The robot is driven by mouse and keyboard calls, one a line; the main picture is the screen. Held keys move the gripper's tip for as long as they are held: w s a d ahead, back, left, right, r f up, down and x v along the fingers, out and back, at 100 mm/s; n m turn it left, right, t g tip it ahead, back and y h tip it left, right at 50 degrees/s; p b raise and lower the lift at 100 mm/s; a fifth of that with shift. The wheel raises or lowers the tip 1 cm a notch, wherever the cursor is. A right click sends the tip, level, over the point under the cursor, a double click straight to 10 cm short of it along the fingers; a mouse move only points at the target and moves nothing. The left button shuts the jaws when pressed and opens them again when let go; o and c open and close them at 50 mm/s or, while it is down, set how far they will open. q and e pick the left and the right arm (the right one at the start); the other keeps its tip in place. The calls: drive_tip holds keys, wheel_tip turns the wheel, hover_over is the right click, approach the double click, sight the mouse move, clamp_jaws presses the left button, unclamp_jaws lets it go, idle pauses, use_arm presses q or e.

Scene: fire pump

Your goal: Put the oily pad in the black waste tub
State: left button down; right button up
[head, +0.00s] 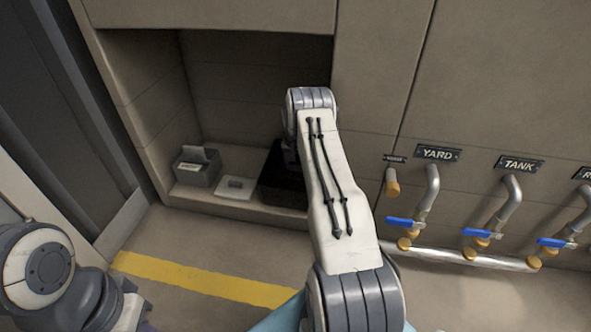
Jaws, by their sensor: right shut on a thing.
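The black waste tub (275,190) stands on the recess floor, its right side hidden behind my right arm. My right gripper (291,158) points down at the tub, mostly hidden by my own wrist. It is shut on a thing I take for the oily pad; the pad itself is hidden. I cannot tell how deep the gripper is in the tub. My left arm shows at the lower left, but its fingers are not in view.
Left of the tub, a white flat plate (228,192) bears a small grey block (236,184). A grey box (196,173) with pale sheets stands farther left. Recess walls enclose these. Pipes with blue-handled valves (399,222) are on the right. A yellow line (200,279) crosses the floor.

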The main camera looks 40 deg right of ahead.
sight(295, 173)
drive_tip(key=shift+r, duration=0.15)
drive_tip(key=shift+f, duration=0.25)
drive_tip(key=o, duration=1.4)
drive_tip(key=shift+o, duration=0.2)
drive_tip(key=shift+r, duration=0.15)
wheel_tip(295, 173, up, 8)
drive_tip(key=p, duration=0.5)
drive_tip(key=shift+s+a+f+p, duration=0.2)
drive_tip(key=shift+s+a+p, duration=0.15)
drive_tip(key=shift+a+p, duration=0.1)
